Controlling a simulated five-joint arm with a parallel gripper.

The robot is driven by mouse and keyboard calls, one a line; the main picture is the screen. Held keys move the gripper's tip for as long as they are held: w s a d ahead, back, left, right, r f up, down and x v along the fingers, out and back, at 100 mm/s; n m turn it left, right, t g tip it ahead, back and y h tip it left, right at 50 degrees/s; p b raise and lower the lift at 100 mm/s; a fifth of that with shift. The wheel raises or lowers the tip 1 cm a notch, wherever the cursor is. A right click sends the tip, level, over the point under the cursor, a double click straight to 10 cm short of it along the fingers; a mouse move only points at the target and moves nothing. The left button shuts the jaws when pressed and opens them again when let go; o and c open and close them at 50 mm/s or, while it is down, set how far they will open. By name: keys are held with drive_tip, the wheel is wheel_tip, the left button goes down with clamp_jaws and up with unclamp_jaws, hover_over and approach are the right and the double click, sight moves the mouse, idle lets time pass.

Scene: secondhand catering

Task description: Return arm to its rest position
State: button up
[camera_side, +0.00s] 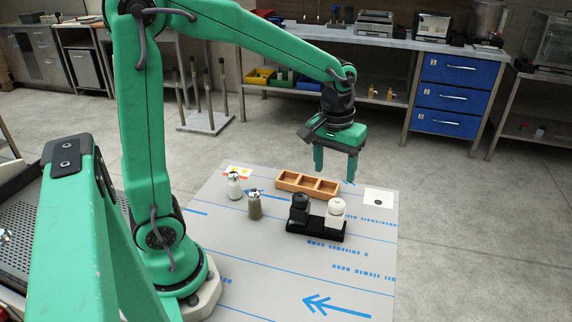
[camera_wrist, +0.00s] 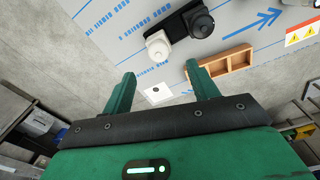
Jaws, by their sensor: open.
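My green gripper (camera_side: 336,169) is raised above the far right part of the grey work board (camera_side: 260,270). Its two fingers are apart with nothing between them. They also show open in the wrist view (camera_wrist: 164,82). The gripper is clear of the wooden three-compartment tray (camera_side: 307,183), which stands behind the shakers. A black shaker (camera_side: 299,205) and a white shaker (camera_side: 336,208) stand upright in a black holder (camera_side: 316,231). A white-filled glass shaker (camera_side: 235,187) and a brown-filled one (camera_side: 254,205) stand upright on the board to the left.
A white card with a black dot (camera_side: 379,199) lies at the board's far right, and a warning label (camera_side: 238,171) at its far left. Beyond is bare floor (camera_side: 440,220), then a bench with blue drawers (camera_side: 449,95). The board's front area is clear.

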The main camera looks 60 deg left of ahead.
drive_tip(key=s+r+m+t, duration=0.2)
drive_tip(key=s+r, duration=0.1)
drive_tip(key=s, duration=0.4)
drive_tip(key=s+r+m+t, duration=0.2)
drive_tip(key=s+r+m, duration=0.1)
drive_tip(key=s, duration=0.4)
drive_tip(key=shift+s+m+t, duration=0.25)
drive_tip(key=shift+m+t, duration=0.05)
drive_tip(key=shift+t, duration=0.1)
